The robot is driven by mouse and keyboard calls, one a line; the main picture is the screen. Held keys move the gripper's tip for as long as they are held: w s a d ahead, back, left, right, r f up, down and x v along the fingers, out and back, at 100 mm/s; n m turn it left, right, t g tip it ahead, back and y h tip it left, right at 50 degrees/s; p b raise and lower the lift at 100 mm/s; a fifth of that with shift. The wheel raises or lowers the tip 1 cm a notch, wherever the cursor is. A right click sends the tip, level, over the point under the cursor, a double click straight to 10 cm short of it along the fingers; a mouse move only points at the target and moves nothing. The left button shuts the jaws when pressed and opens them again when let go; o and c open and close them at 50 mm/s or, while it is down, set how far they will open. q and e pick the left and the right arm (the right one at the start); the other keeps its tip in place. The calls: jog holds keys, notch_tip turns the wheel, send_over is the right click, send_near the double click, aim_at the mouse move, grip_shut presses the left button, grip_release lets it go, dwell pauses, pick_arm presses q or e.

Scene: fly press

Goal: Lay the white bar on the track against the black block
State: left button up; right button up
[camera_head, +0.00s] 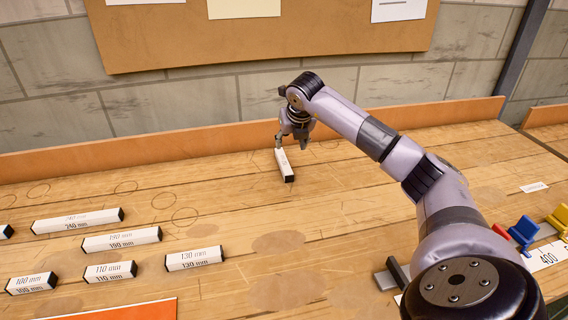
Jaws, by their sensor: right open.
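A white bar with black ends (284,166) lies on the wooden bench near the back, pointing roughly toward the camera. My right gripper (291,145) is open at the bar's far end, with one finger close beside it; I cannot tell whether it touches. A dark block (398,271) stands at the front right, partly hidden by my right arm. The track with its white scale (546,257), marked 400, shows at the right edge; my arm hides its middle. My left gripper is not in view.
Other labelled white bars lie at left: 240 mm (78,221), 190 mm (121,239), 130 mm (195,259), 110 mm (110,272) and 100 mm (31,283). Blue (524,231), red (502,232) and yellow (556,226) pieces stand by the track. The bench middle is clear.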

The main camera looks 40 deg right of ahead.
send_near(284, 160)
jog(key=shift+d+x, duration=0.15)
jog(key=shift+x, duration=0.45)
jog(key=shift+d+x, duration=0.15)
jog(key=shift+x, duration=0.45)
jog(key=shift+p+x, duration=0.4)
jog(key=shift+x, duration=0.4)
jog(key=f, duration=0.1)
jog(key=w+f, duration=0.1)
jog(key=f, duration=0.1)
jog(key=shift+w+f+p, duration=0.1)
jog(key=shift+w+p, duration=0.25)
jog(key=shift+w+d+f, duration=0.2)
jog(key=shift+w+f, duration=0.05)
jog(key=shift+f, duration=0.2)
jog(key=shift+c, duration=0.3)
grip_shut()
